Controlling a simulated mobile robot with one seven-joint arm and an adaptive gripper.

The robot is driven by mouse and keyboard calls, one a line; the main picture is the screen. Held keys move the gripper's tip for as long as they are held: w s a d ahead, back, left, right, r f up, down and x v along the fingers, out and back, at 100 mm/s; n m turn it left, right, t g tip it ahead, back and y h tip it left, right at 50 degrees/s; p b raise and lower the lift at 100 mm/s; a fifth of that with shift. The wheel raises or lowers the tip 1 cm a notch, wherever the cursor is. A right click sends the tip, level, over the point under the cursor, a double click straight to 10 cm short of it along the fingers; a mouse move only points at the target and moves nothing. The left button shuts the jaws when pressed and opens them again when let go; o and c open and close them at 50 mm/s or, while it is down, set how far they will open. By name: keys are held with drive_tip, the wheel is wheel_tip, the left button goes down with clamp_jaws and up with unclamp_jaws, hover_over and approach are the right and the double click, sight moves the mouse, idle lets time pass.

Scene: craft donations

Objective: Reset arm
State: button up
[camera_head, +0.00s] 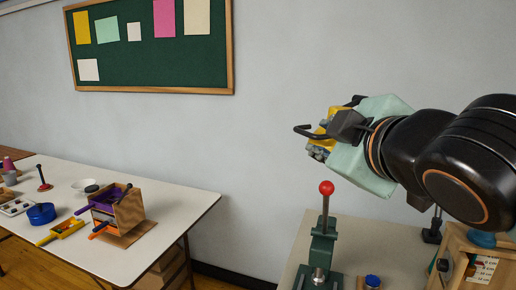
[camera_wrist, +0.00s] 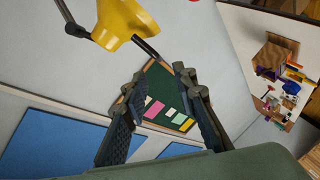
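My gripper (camera_head: 326,125) is raised in the air at the right of the head view, in front of the bare wall and above the table with the green press. In the wrist view my gripper (camera_wrist: 163,88) has its two dark fingers spread apart. Nothing is between them; the notice board shows through the gap. My pale green wrist housing and black arm links reach in from the right of the head view. A yellow lamp-like thing (camera_wrist: 125,22) shows beyond the fingers in the wrist view; I cannot tell how far off it is.
A green press (camera_head: 322,247) with a red knob stands below my gripper. A wooden box (camera_head: 492,240) and a small blue-topped jar (camera_head: 372,281) are near it. A white table (camera_head: 160,228) at left holds a wooden organiser (camera_head: 128,210) and a blue bowl (camera_head: 41,213). A notice board (camera_head: 150,60) hangs behind.

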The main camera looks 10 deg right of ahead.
drive_tip(key=s+a+f+m+g, duration=0.2)
drive_tip(key=s+f+m+g, duration=0.15)
drive_tip(key=f, duration=0.55)
drive_tip(key=s+a+f+m+g, duration=0.2)
drive_tip(key=s+f+m+g, duration=0.15)
drive_tip(key=f, duration=0.55)
drive_tip(key=s+a+f+m+g, duration=0.2)
drive_tip(key=s+f+m+g, duration=0.15)
drive_tip(key=f, duration=0.55)
wheel_tip(320, 180, up, 15)
drive_tip(key=p, duration=1.5)
drive_tip(key=shift+w+d+t, duration=0.25)
drive_tip(key=shift+t, duration=0.1)
drive_tip(key=shift+d+r+m, duration=0.1)
drive_tip(key=shift+m, duration=0.15)
